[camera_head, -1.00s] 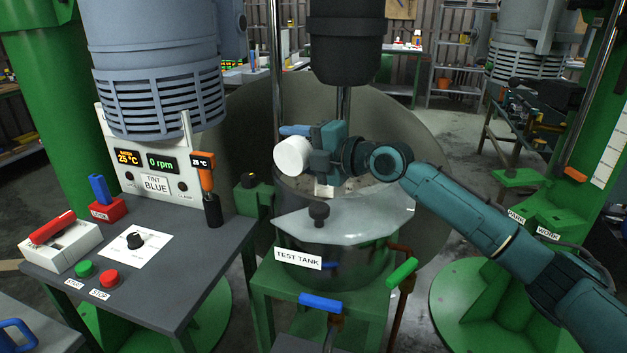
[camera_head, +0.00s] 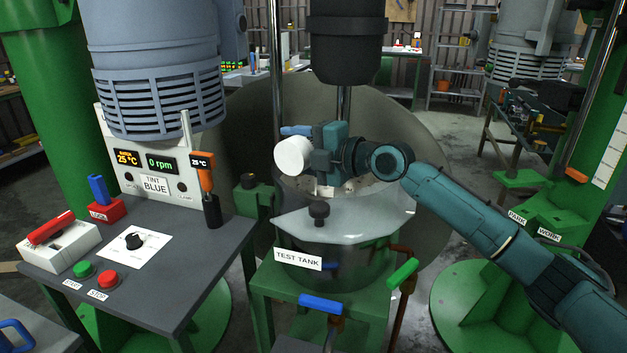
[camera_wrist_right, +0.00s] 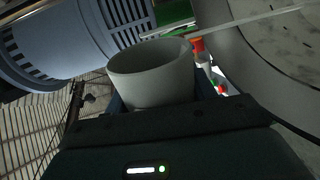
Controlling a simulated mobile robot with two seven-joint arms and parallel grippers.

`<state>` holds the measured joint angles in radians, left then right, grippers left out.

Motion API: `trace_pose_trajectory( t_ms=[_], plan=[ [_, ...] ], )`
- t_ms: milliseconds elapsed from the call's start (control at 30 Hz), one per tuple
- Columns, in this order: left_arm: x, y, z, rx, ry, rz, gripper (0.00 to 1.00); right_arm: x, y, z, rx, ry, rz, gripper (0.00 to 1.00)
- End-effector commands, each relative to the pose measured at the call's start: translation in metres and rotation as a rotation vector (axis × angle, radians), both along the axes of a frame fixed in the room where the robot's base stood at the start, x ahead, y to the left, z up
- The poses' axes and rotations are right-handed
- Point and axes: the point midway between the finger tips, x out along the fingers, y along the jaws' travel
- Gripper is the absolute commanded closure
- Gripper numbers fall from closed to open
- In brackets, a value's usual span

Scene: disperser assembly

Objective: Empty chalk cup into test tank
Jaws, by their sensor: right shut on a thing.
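The white chalk cup (camera_head: 290,157) is held tipped on its side above the back part of the test tank (camera_head: 335,272). My right gripper (camera_head: 318,160) is shut on the cup. In the right wrist view the cup (camera_wrist_right: 150,82) sits between the fingers, with its rim and part of its inner wall showing. I see no chalk on that part of the wall; the bottom of the cup is hidden. The tank's clear lid (camera_head: 345,225) covers its front half, and pale material (camera_head: 365,186) shows behind it. My left gripper is not in view.
A dark mixer head (camera_head: 345,45) and its shaft hang just behind my right gripper. A control desk (camera_head: 190,262) with a display panel stands at the left. Blue (camera_head: 320,302) and green (camera_head: 402,272) handles stick out at the tank's front.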

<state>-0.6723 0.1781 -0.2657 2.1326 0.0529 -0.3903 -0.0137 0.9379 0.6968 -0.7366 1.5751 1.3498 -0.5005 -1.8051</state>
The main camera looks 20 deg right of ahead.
Motion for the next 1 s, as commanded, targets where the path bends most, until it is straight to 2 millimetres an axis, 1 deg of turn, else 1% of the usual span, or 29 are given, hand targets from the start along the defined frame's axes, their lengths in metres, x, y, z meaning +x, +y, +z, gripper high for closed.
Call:
trace_pose_trajectory(
  t_ms=[1000],
  plan=[
    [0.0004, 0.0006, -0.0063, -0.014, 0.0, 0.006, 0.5, 0.0014, -0.0014, -0.0037, 0.049, 0.041, 0.0, 0.71]
  ],
)
